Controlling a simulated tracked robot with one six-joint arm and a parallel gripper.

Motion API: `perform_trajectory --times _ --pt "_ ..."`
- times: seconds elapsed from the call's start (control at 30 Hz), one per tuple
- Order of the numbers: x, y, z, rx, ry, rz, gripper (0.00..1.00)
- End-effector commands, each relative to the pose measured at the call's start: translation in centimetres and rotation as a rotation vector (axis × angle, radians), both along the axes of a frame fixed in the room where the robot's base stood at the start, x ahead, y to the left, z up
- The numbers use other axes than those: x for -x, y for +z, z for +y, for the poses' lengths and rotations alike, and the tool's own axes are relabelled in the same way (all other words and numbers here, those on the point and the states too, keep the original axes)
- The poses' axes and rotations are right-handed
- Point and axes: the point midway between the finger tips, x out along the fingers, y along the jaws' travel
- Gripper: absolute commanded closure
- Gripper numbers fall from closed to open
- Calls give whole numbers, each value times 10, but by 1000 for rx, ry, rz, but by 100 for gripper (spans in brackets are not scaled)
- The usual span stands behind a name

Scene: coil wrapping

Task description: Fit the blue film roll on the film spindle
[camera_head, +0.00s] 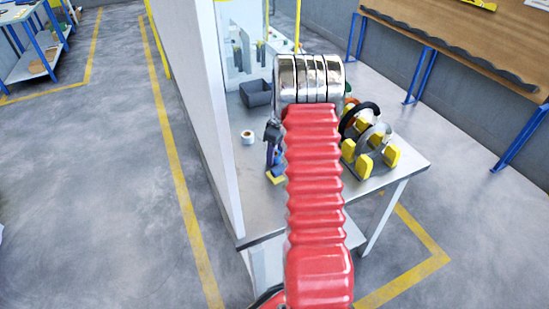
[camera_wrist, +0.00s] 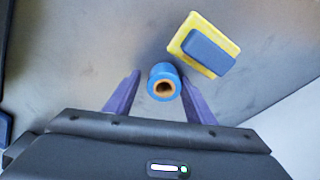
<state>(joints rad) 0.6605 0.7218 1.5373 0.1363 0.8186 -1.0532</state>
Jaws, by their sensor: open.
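The blue film roll (camera_wrist: 165,84), with a tan core and dark hole, shows end-on in the wrist view. My gripper (camera_wrist: 159,77) is open, with one purple finger on each side of the roll. The right finger looks very close to the roll; I cannot tell whether it touches. In the head view my gripper (camera_head: 271,150) points down over the table, partly hidden by my red-sleeved arm, and I cannot clearly make out the roll there. I cannot identify the film spindle in either view.
A yellow block with a blue top (camera_wrist: 208,50) lies right of the roll.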

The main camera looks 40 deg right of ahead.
Motion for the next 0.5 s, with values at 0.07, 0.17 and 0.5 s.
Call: perform_trajectory --times 0.07,0.17,0.5 --pt "-1 -1 1 1 1 0 50" --pt "-1 -1 1 1 2 0 50" --pt "-1 0 1 0 2 0 50"
